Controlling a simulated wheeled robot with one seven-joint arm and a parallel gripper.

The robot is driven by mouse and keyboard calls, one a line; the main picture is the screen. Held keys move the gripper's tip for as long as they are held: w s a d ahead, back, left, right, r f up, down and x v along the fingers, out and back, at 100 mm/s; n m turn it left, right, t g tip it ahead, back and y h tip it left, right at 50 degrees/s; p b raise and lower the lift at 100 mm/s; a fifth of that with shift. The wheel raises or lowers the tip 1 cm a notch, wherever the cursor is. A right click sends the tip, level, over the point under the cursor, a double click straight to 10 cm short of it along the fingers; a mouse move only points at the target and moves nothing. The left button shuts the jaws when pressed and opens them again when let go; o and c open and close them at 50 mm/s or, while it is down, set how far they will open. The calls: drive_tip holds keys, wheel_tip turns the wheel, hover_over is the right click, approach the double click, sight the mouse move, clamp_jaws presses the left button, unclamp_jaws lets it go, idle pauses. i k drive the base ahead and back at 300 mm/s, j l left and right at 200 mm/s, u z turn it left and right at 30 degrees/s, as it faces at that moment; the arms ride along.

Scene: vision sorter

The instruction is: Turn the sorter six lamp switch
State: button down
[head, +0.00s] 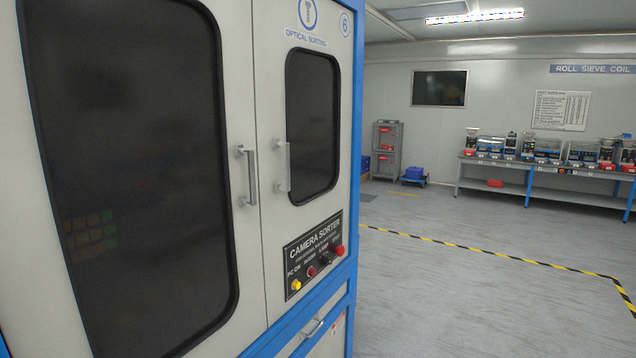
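The sorter cabinet (262,190) is white with blue edges and fills the left half of the head view. A round "6" label (346,24) is at its top right, next to the words "OPTICAL SORTING". A black "CAMERA SORTER" panel (302,270) sits low on the narrower right door. The panel carries a yellow button (296,285), a small red button (311,272), a dark lamp switch (325,261) and a larger red knob (339,250). The switch's exact setting is too small to tell. My gripper is not in view.
Two vertical door handles (248,175) (283,167) stick out from the doors. A drawer handle (313,328) is below the panel. The grey floor to the right is clear, with yellow-black tape (470,245). A bench (545,172) with several machines stands at the back wall.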

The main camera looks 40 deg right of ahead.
sight(326, 260)
drive_tip(key=i+l, duration=1)
drive_tip(key=l, duration=0.2)
